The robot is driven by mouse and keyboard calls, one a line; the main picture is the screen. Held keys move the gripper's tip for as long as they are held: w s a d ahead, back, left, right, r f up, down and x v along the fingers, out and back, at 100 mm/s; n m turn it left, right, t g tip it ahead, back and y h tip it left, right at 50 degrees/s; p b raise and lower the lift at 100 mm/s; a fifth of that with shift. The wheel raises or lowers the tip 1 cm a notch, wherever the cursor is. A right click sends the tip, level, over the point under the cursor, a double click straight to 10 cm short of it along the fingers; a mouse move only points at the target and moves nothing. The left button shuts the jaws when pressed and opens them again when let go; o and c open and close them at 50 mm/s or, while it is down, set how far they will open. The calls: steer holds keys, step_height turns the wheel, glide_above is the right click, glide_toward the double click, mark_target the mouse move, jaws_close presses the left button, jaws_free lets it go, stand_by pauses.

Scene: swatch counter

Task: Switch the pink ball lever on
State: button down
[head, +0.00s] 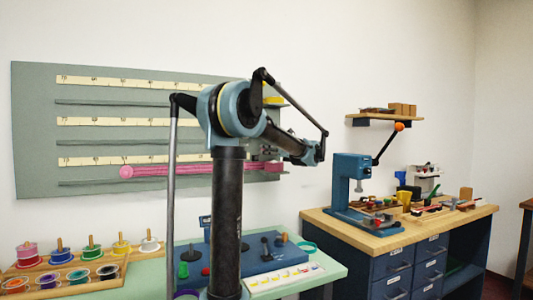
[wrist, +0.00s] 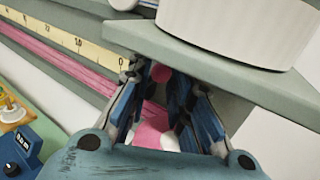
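A small pink ball (wrist: 160,72) shows between the fingertips of my gripper (wrist: 161,82) in the wrist view. More pink, with white parts beside it, shows lower between the fingers (wrist: 152,122); how it joins the ball is hidden. The two fingers stand apart on either side of the ball. I cannot tell whether they touch it. In the head view, my arm covers part of the board's right end, and I cannot make out the ball or the fingertips clearly there. Whether the lever is on or off cannot be seen.
A grey-green wall board (head: 35,130) carries scales and a long pink strip (head: 190,170). A grey shelf (wrist: 225,75) with a white round container (wrist: 235,28) sits close above my gripper. Spools (head: 90,255) stand on the green counter below; a workbench (head: 330,222) with a press is right.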

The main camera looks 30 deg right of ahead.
steer(key=shift+r, duration=0.1)
steer(key=shift+w+a+r+n+g+h, duration=0.1)
steer(key=shift+a+r+n+g+h, duration=0.15)
steer(key=shift+n, duration=0.45)
steer(key=c, duration=1.5)
jaws_free()
steer(key=shift+o, duration=0.2)
steer(key=shift+f, duration=0.1)
steer(key=v, duration=1.1)
steer(key=shift+s+d, duration=0.2)
steer(key=shift+s, duration=0.2)
